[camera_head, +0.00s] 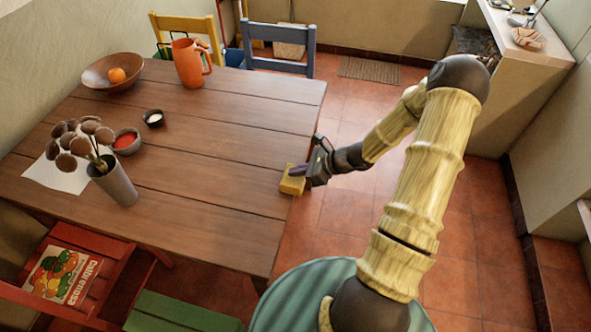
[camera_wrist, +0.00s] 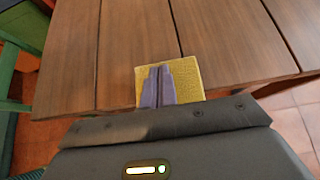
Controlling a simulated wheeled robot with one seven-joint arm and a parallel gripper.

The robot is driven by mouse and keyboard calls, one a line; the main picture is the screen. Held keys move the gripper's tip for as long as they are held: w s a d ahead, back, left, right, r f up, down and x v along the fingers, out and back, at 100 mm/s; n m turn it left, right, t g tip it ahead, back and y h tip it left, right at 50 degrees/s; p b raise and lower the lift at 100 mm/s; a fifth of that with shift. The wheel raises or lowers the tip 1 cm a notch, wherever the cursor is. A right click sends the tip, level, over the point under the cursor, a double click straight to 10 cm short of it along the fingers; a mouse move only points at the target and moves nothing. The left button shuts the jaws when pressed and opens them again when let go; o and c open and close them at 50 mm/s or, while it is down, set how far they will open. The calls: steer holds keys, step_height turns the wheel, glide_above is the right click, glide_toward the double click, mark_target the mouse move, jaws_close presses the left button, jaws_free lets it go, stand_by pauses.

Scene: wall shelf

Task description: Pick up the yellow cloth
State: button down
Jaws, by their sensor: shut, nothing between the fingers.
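The yellow cloth (camera_head: 291,186) is a small flat square lying at the right edge of the wooden table (camera_head: 215,175). In the wrist view the cloth (camera_wrist: 186,72) shows behind and around my fingers. My gripper (camera_head: 299,171) is at the table edge, over the cloth. In the wrist view my gripper (camera_wrist: 157,85) has its two dark fingers together, with nothing between them. The fingers hide the middle of the cloth. I cannot tell whether the fingertips touch it.
On the table stand an orange pitcher (camera_head: 188,62), a wooden bowl (camera_head: 105,73) with an orange, two small bowls and a grey vase (camera_head: 115,183) with dried stems. The tabletop left of the cloth is clear. A blue chair (camera_head: 278,66) stands behind the table.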

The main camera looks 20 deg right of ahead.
steer(key=shift+a+r, duration=0.1)
steer(key=shift+r, duration=0.05)
steer(key=shift+w+r, duration=0.1)
steer(key=shift+r, duration=0.1)
steer(key=shift+d+r, duration=0.1)
steer(key=shift+d, duration=0.1)
steer(key=s+d, duration=0.6)
steer(key=d, duration=0.4)
steer(key=shift+s, duration=0.15)
steer(key=shift+a, duration=0.15)
